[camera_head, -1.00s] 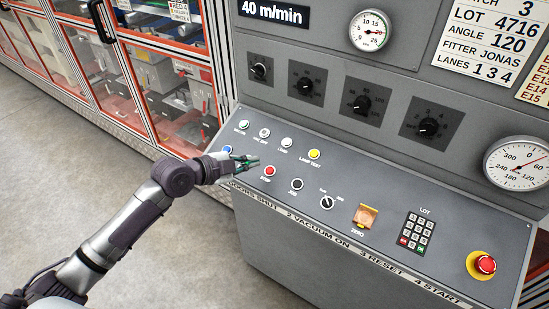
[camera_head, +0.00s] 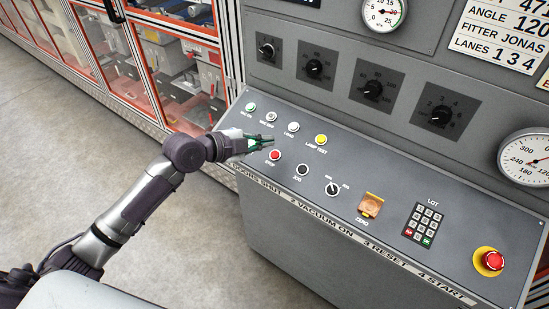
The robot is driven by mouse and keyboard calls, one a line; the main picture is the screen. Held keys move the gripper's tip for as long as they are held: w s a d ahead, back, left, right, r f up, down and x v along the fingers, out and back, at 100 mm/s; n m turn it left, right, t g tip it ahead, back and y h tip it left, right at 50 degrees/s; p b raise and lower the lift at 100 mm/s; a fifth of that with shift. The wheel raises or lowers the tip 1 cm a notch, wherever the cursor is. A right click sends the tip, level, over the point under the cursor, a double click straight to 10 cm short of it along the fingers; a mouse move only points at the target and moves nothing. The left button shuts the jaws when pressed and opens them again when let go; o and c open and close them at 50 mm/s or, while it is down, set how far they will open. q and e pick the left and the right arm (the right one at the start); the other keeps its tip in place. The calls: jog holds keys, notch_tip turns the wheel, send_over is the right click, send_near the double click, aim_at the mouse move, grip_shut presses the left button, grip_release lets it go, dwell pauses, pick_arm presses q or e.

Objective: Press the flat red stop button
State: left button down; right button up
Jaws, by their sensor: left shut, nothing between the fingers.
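The flat red stop button (camera_head: 274,155) sits on the sloping grey control panel, with the label STOP under it. My left gripper (camera_head: 264,142) reaches in from the left over the panel, its green-tipped fingers shut and empty. In the picture the fingertips are just above and slightly left of the stop button. The button's face shows clear of the fingers; I cannot tell the exact height of the tips above the panel. My right gripper is not in view.
A black JOG button (camera_head: 302,169) and a selector knob (camera_head: 332,189) are right of the stop button. White buttons and a yellow button (camera_head: 321,139) lie behind it. A red mushroom button (camera_head: 494,260) on a yellow base, a keypad (camera_head: 423,223) and an orange-covered ZERO control (camera_head: 370,205) are farther right.

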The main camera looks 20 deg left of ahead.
aim_at(275, 155)
pick_arm(q)
jog(key=f+b, duration=0.1)
jog(key=w+f, duration=0.1)
jog(key=f+b, duration=0.1)
jog(key=f, duration=0.1)
jog(key=shift+w+d+b, duration=0.2)
jog(key=shift+d+b, duration=0.05)
jog(key=shift+b, duration=0.05)
jog(key=shift+w+d+f+b, duration=0.1)
jog(key=shift+w+f+b, duration=0.2)
jog(key=shift+f+b, duration=0.15)
jog(key=shift+r, duration=0.1)
dwell(0.6)
jog(key=shift+w+f+b, duration=0.15)
jog(key=shift+f+b, duration=0.25)
jog(key=shift+b, duration=0.15)
